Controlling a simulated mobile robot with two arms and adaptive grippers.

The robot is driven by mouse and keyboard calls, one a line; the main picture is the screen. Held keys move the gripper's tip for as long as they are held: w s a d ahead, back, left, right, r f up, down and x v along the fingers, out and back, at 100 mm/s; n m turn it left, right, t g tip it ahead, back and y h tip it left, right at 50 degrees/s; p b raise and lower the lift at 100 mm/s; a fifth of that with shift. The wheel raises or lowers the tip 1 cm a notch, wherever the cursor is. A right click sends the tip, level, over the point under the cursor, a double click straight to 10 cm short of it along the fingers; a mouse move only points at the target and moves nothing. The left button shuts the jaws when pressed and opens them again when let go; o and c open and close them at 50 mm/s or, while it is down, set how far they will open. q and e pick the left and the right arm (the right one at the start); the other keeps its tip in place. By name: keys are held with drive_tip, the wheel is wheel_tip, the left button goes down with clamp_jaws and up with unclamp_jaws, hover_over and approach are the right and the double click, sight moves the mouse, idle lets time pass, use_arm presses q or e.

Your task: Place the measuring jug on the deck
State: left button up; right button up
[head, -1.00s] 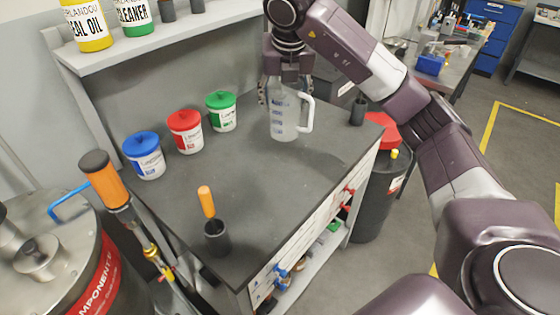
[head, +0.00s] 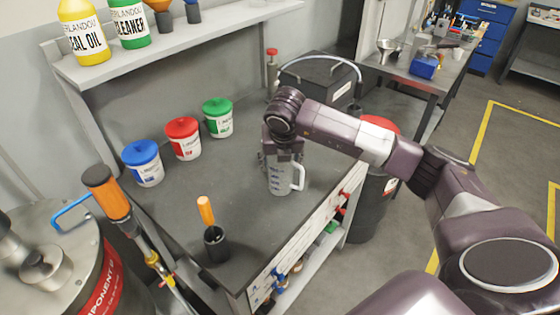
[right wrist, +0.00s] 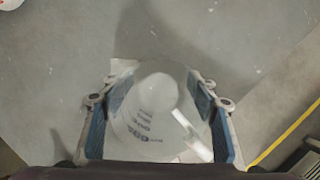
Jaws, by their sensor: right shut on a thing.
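The clear measuring jug (head: 278,178) has blue markings and a white handle on its right side. It is upright over the dark grey bench top (head: 250,215) in the head view. My right gripper (head: 283,155) is shut on the jug near its top. I cannot tell whether the jug's base touches the bench top. In the right wrist view the jug (right wrist: 150,125) sits between the two blue-padded fingers of this gripper (right wrist: 158,100), its handle at the lower right. My left gripper is not in view.
Blue (head: 143,165), red (head: 184,140) and green (head: 217,118) lidded tubs stand along the back. A dark cup (head: 216,245) with an orange-handled tool stands at the front left. A black box (head: 318,85) is behind my right arm. Bench space left of the jug is clear.

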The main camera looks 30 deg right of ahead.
drive_tip(key=shift+f, duration=0.2)
drive_tip(key=o, duration=1.2)
drive_tip(key=shift+r, duration=0.1)
drive_tip(key=shift+c, duration=0.2)
drive_tip(key=shift+r, duration=0.1)
